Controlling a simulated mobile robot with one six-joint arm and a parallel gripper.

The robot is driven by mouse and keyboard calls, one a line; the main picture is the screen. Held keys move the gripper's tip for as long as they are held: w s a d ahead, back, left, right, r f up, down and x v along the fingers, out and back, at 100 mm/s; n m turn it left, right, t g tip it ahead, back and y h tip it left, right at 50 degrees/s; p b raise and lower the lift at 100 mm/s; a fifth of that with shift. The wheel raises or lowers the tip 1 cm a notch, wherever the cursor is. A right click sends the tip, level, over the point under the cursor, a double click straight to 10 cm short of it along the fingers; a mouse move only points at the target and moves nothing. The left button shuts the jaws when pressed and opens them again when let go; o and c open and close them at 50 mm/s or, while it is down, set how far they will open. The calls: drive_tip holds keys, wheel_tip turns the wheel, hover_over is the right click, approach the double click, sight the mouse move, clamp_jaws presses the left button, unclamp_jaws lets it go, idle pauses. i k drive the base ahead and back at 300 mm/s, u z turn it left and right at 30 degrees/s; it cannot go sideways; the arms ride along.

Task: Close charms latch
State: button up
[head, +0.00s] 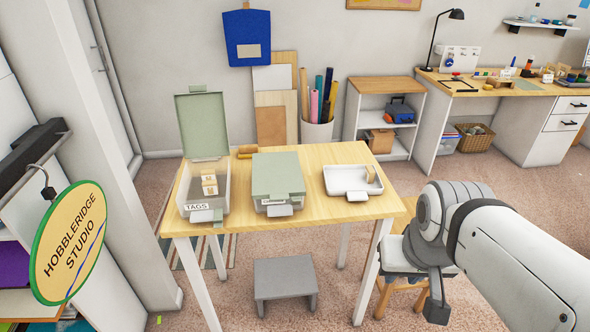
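A box with a grey-green lid (277,172) stands in the middle of the wooden table, its lid down. Its small front label (283,200) is too small to read surely, but it may say charms. A light grey latch tab (279,210) sticks out at the front below the label; I cannot tell whether it is fastened. My arm comes in from the right, in front of the table's right side. My gripper (436,306) seems to be the dark end hanging low there, well apart from the box. Its fingers are not clear.
Left of it, a box labelled TAGS (194,207) stands with its lid raised and small blocks inside. A white tray (345,188) with a small block is at the right.

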sight(295, 200)
drive_tip(key=i, duration=0.85)
drive_tip(key=z, duration=0.05)
